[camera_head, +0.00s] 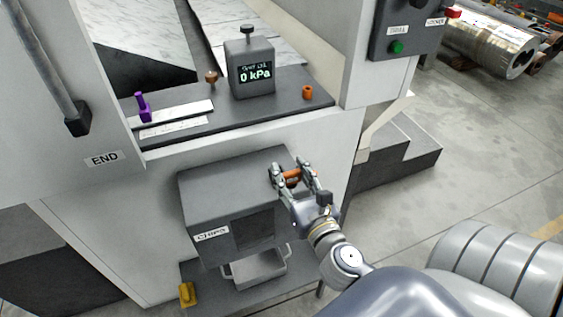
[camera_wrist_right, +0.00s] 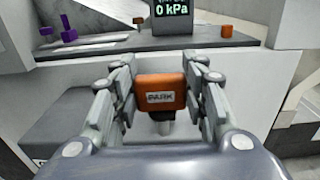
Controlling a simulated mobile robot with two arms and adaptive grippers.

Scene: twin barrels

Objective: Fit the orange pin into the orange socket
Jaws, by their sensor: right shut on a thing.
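My right gripper (camera_head: 300,175) is shut on an orange block (camera_head: 291,177) above the right part of the grey box. In the right wrist view the block (camera_wrist_right: 160,92) sits between the fingers (camera_wrist_right: 160,95), is marked PARK, and has a short grey stem below it. Whether the stem touches anything is unclear. A small upright orange cylinder (camera_head: 308,92) stands at the right end of the dark shelf, and also shows in the wrist view (camera_wrist_right: 227,31). I cannot tell surely which orange piece is the pin and which the socket. My left gripper is out of view.
The dark shelf (camera_head: 285,118) also holds a gauge (camera_head: 250,80) reading 0 kPa, a brown knob (camera_head: 211,77) and a purple piece (camera_head: 143,107). The grey box (camera_head: 215,190) juts out below. A yellow piece (camera_head: 187,294) lies low in front.

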